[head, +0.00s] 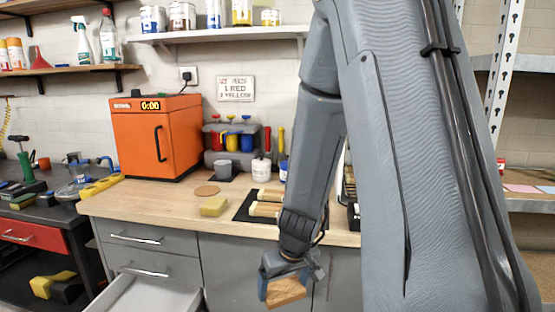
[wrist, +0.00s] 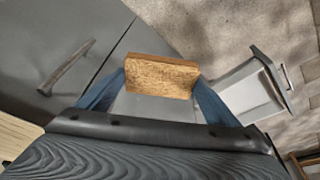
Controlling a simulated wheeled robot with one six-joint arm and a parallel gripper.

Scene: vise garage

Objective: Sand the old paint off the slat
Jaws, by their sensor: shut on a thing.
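My gripper (head: 284,285) is shut on a brown wooden-looking block (head: 287,292) and holds it in front of the grey cabinet, below the worktop edge. In the wrist view the block (wrist: 160,76) sits between the two blue fingers (wrist: 155,95), its rough, speckled face showing. A long yellow piece (head: 101,187) lies by a blue-handled tool on the dark bench at the left; I cannot tell whether it is the painted slat. Pale wooden pieces (head: 265,208) lie on a black mat on the wooden worktop, partly hidden by my arm.
An open drawer (head: 150,297) juts out at the lower left, left of my gripper. An orange oven (head: 156,136), a yellow sponge-like block (head: 214,206) and a round cork-coloured disc (head: 206,190) are on the worktop (head: 150,205). Shelves with cans hang above.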

